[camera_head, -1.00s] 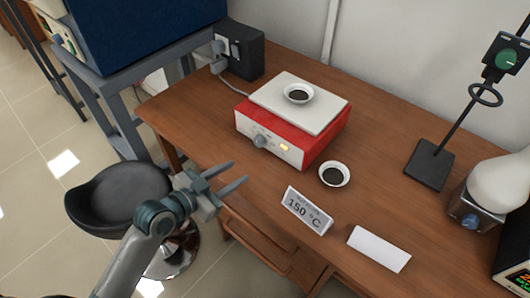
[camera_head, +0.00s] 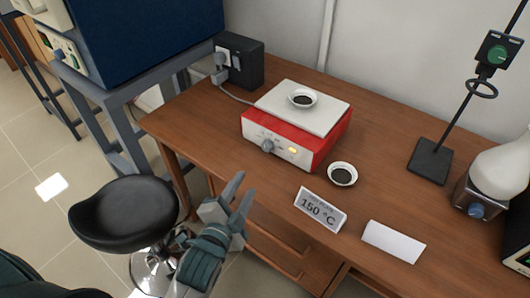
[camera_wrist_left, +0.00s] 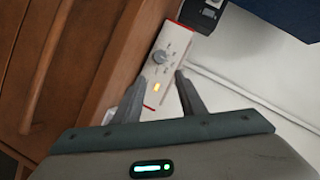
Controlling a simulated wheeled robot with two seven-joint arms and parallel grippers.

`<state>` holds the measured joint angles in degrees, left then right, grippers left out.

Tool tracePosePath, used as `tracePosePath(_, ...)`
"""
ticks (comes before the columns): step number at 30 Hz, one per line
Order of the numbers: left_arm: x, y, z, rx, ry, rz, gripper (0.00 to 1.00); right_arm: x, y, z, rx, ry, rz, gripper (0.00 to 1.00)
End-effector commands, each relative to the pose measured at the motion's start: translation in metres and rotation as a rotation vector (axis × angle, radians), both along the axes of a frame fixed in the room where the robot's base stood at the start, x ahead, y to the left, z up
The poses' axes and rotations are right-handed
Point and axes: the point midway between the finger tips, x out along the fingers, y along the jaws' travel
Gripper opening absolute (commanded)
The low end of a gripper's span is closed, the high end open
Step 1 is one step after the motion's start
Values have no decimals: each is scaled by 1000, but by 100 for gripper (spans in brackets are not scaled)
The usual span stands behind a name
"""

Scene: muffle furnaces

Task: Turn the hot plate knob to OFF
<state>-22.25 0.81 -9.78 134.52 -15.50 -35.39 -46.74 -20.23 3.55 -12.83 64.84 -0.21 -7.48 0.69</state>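The red hot plate (camera_head: 318,143) with a white top stands on the wooden table. Its grey knob (camera_head: 268,146) is on the white front panel, beside a lit yellow indicator (camera_head: 292,150). The knob also shows in the left wrist view (camera_wrist_left: 159,57), beyond my fingertips. My left gripper (camera_head: 240,188) is in front of the table edge, below and to the left of the hot plate, apart from the knob. Its fingers are spread and empty in the left wrist view (camera_wrist_left: 160,80). My right gripper is not in view.
A white dish with dark contents (camera_head: 303,99) sits on the hot plate, and another dish (camera_head: 342,174) stands beside it. A "150 °C" sign (camera_head: 320,209) and a blank white card (camera_head: 393,242) are near the front edge. A black stool (camera_head: 125,212) stands left of my gripper.

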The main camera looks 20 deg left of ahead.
Motion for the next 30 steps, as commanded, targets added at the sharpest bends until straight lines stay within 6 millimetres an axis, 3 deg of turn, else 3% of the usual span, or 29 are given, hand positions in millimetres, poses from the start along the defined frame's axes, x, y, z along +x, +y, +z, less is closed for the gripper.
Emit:
tracePosePath(11, 19, 0, -4, 0, -1, -1, 37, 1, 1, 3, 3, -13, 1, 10)
tracePosePath(30, 126, -2, -27, -2, 0, -1, 37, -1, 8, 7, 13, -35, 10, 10)
